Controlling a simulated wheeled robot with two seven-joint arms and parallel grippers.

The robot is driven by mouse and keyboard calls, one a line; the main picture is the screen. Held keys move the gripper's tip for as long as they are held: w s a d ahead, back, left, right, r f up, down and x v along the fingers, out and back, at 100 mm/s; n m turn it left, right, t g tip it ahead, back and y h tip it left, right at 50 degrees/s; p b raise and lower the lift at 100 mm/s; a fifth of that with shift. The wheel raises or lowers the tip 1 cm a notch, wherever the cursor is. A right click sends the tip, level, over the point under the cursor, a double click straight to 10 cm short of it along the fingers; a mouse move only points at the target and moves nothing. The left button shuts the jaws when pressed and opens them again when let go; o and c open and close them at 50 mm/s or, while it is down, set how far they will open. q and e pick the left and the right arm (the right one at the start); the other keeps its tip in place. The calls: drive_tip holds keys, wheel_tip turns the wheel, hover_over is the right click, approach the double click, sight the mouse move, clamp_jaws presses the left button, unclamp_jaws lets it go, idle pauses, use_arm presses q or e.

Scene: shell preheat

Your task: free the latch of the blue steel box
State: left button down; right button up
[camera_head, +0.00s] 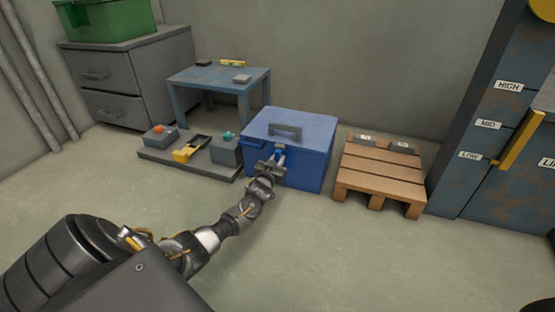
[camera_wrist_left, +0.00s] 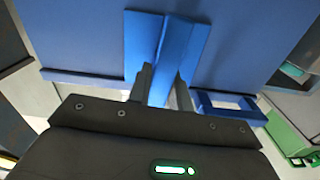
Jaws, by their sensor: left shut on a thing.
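The blue steel box (camera_head: 312,160) stands on the floor in the middle of the head view, its lid down and a grey handle (camera_head: 285,130) on top. Its latch (camera_head: 280,150) is a brighter blue piece on the front face. In the left wrist view the latch (camera_wrist_left: 172,45) rises as a ridge from a flat plate against the box (camera_wrist_left: 80,35). My left gripper (camera_head: 275,163) is at the box front. Its fingers (camera_wrist_left: 164,88) are shut on the latch's ridge, one on each side. The fingers partly hide the latch's lower end. My right gripper is not in view.
A low grey platform (camera_head: 190,167) with boxes and a yellow-black item (camera_head: 190,149) lies left of the box. A blue table (camera_head: 220,77) stands behind it. A wooden pallet (camera_head: 380,172) is close on the right. The floor in front is clear.

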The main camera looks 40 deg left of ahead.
use_arm(q)
drive_tip(key=shift+d+r+m+p, duration=0.1)
drive_tip(key=shift+r+m+p, duration=0.05)
drive_tip(key=shift+m+p, duration=0.55)
drive_tip(key=m+p, duration=0.2)
drive_tip(key=m, duration=0.1)
drive_tip(key=shift+w+d+m, duration=0.1)
drive_tip(key=shift+d+m, duration=0.05)
drive_tip(key=shift+m, duration=0.15)
drive_tip(key=m, duration=0.1)
drive_tip(key=m+p, duration=0.1)
drive_tip(key=shift+d+f+m+p, duration=0.1)
drive_tip(key=shift+f+m+p, duration=0.1)
drive_tip(key=shift+m+p, duration=0.15)
drive_tip(key=m, duration=0.2)
drive_tip(key=shift+d+f+m+p, duration=0.1)
drive_tip(key=shift+f+m+p, duration=0.05)
drive_tip(key=shift+m+p, duration=0.2)
drive_tip(key=shift+w+d+f+m+p, duration=0.1)
drive_tip(key=shift+f+m+p, duration=0.15)
drive_tip(key=shift+m, duration=1.4)
drive_tip(key=shift+f+m+p, duration=0.1)
drive_tip(key=shift+m+p, duration=0.15)
drive_tip(key=shift+m, duration=1.4)
